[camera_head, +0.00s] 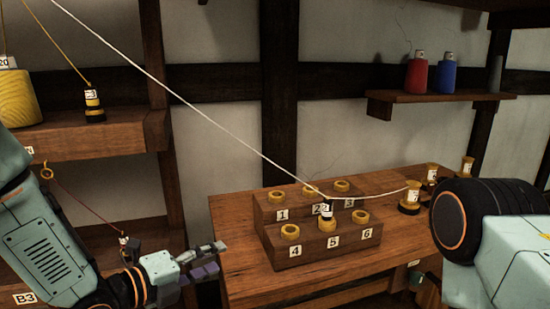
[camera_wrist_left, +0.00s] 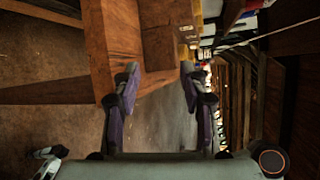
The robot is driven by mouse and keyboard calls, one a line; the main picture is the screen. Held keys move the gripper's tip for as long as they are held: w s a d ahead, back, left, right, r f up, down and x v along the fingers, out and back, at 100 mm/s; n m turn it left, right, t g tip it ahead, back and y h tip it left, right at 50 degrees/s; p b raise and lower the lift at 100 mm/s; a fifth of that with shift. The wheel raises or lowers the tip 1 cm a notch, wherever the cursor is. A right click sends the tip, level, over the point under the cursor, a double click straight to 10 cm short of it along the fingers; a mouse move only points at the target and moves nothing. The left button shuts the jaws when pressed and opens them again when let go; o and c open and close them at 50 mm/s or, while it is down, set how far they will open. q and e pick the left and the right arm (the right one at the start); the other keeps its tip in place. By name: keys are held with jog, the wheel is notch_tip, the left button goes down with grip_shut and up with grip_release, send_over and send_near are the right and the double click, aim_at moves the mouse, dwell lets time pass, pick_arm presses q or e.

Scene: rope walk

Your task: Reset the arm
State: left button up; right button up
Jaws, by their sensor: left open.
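My left arm comes in from the lower left in the head view. Its gripper (camera_head: 212,258) is open and empty, in front of the left end of the wooden bench (camera_head: 235,245). In the left wrist view the two purple-padded fingers (camera_wrist_left: 160,85) stand apart with nothing between them. The edge of a wooden board (camera_wrist_left: 100,50) lies beyond the fingertips. My right arm shows at the right edge with a black round joint; its gripper is out of the picture.
A stepped wooden block (camera_head: 300,255) with numbered holders stands on the bench. A bobbin (camera_head: 327,210) sits in it, with a white cord running over from the upper left. Several bobbins (camera_head: 410,200) stand at the right. Left shelves (camera_head: 100,140) hold yellow spools.

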pick_arm(q)
jog(key=s+a+f+n+g+y, duration=0.25)
jog(key=s+f+n, duration=0.25)
jog(key=f+n, duration=0.4)
jog(key=s+a+f+n+g+y, duration=0.2)
jog(key=s+a+f+n+y, duration=0.15)
jog(key=s+f+n, duration=0.6)
jog(key=s+a+f+n+g+y, duration=0.2)
jog(key=s+f+n+g, duration=0.1)
jog(key=s, duration=0.7)
jog(key=s+a+f+n+g+y, duration=0.1)
jog(key=s+f+n+g, duration=0.3)
jog(key=s+n, duration=0.4)
jog(key=s+f+y, duration=0.1)
jog(key=s, duration=0.2)
jog(key=shift+a+f, duration=0.25)
jog(key=shift+a, duration=0.1)
jog(key=shift+s, duration=0.1)
